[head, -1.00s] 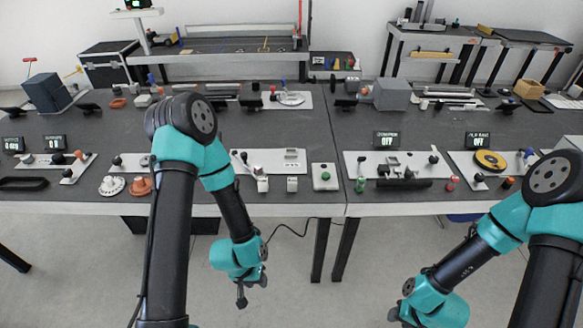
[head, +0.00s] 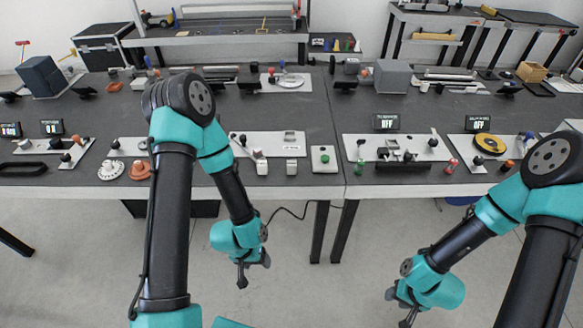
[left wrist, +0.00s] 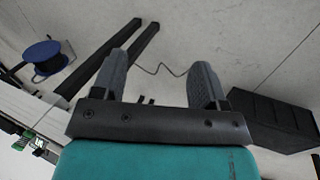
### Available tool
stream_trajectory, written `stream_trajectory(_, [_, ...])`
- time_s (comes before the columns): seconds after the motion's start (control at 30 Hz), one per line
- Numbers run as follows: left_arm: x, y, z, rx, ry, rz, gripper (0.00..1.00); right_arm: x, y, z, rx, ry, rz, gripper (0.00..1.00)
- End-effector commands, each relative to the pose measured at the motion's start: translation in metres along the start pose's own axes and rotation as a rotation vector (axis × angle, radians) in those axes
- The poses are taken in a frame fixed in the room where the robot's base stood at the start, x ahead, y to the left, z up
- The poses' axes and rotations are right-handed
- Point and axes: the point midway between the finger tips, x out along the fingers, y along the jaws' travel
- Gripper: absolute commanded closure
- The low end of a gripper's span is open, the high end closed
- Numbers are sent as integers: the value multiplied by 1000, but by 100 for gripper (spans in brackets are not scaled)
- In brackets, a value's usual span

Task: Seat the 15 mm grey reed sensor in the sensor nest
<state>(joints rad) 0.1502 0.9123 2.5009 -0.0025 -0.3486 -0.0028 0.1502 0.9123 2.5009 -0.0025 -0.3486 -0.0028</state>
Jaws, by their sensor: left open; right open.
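A pale plate (head: 268,148) lies at the front of the middle bench, with a small grey raised block (head: 290,137) and a dark knob on it. Two small white blocks, a left one (head: 261,165) and a right one (head: 292,168), stand at its front edge. I cannot tell which small part is the grey reed sensor or which is the nest. My left gripper (head: 244,280) hangs below and in front of the bench edge, open and empty; its spread fingers show in the left wrist view (left wrist: 158,82) over the floor. My right gripper (head: 405,312) is open, low in front of the right bench.
A white box with a green button (head: 323,158) stands right of the plate. A second plate (head: 397,148) with knobs and a dark handle lies further right. Orange and white discs (head: 111,170) sit at the left.

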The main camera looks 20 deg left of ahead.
Motion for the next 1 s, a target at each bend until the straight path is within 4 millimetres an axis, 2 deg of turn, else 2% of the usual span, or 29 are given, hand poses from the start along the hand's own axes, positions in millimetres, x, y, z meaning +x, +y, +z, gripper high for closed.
stream_trajectory(0.23, [0,0,-1,-3,0,0,32,0,0,0,0,0,0,57])
stream_trajectory(0.37, [-1,4,-12,-38,4,2,32,0,0,0,0,0,0,57])
stream_trajectory(0.47, [-2,10,-34,-106,7,5,32,0,0,0,0,0,0,57])
stream_trajectory(0.67, [-17,36,-101,-336,10,11,32,0,0,0,0,0,0,57])
stream_trajectory(0.8, [-36,59,-148,-515,7,6,32,0,0,0,0,0,0,57])
stream_trajectory(1.0, [-69,88,-202,-748,1,-22,32,0,0,0,0,0,0,57])
